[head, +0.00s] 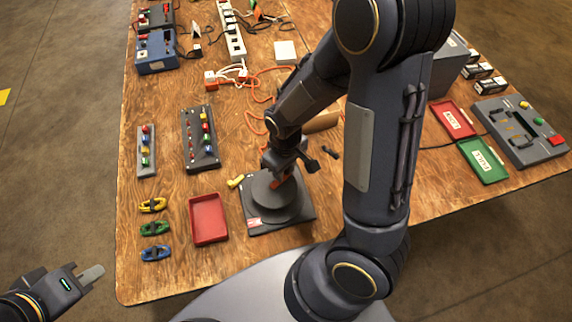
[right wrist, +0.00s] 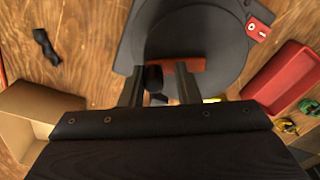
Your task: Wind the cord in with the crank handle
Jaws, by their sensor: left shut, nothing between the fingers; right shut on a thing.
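The cord reel is a dark grey drum (head: 262,204) on a flat base plate (head: 298,222) near the table's front edge. It also shows in the right wrist view (right wrist: 205,30). A red crank arm (right wrist: 188,65) lies across its top, with a black handle knob (right wrist: 153,78). My right gripper (right wrist: 159,80) is over the drum, shut on the crank handle, its fingers either side of the knob. The arm partly hides this in the head view. An orange cord (head: 251,115) lies loosely curved on the table behind the reel. My left gripper (head: 93,277) is shut and empty, off the table's left corner.
A red tray (head: 208,218) stands left of the reel, with several coloured clips (head: 154,228) beyond it. A yellow piece (head: 235,182) lies by the base. A cardboard piece (head: 321,122) and small black object (head: 330,152) lie behind. Power strips and boxes fill the back.

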